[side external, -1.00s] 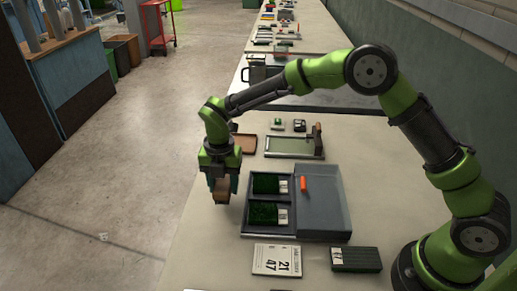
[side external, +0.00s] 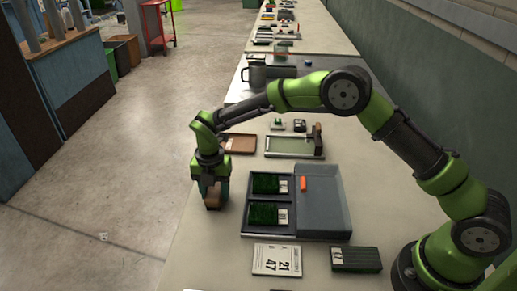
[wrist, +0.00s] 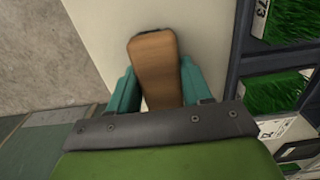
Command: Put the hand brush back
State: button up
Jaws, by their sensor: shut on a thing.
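My gripper (side external: 211,190) is shut on the hand brush (side external: 213,203), low over the left edge of the bench, left of the sectioned grey tray. In the wrist view the brush's wooden top (wrist: 153,62) stands between the two teal fingers of my gripper (wrist: 157,88). The bristles are hidden, and I cannot tell if the brush touches the bench. A shallow brown tray (side external: 240,143) lies farther back on the bench and looks empty apart from a small pale label.
The grey tray (side external: 325,205) holds two green turf samples (side external: 264,214) and an orange piece (side external: 303,184). A green-topped board (side external: 290,147) lies behind it. A number card (side external: 276,259) and a dark ribbed block (side external: 356,259) lie in front.

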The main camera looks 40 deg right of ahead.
jog(key=o, duration=0.9)
jog(key=shift+r, duration=0.1)
notch_tip(320, 180, up, 12)
notch_tip(320, 180, up, 9)
jog(key=m+t, duration=0.2)
jog(key=m, duration=0.5)
send_over(215, 189)
jog(key=s+d, duration=0.5)
jog(key=s+d+r+m+t, duration=0.1)
jog(key=s+d+m, duration=0.3)
jog(key=s+m, duration=0.3)
jog(key=s+d+m+t+y, duration=0.1)
jog(key=s+d+m+t, duration=0.1)
jog(key=s+d+m, duration=0.2)
jog(key=s+d+r+m+t+y, duration=0.1)
jog(key=s+d+m+t, duration=0.1)
jog(key=s+m, duration=0.9)
jog(key=shift+d+r+m, duration=0.2)
jog(key=shift+d+m, duration=0.25)
jog(key=shift+m, duration=0.1)
jog(key=shift+d+r+m, duration=0.15)
jog(key=shift+d+m, duration=0.3)
jog(key=shift+m, duration=0.1)
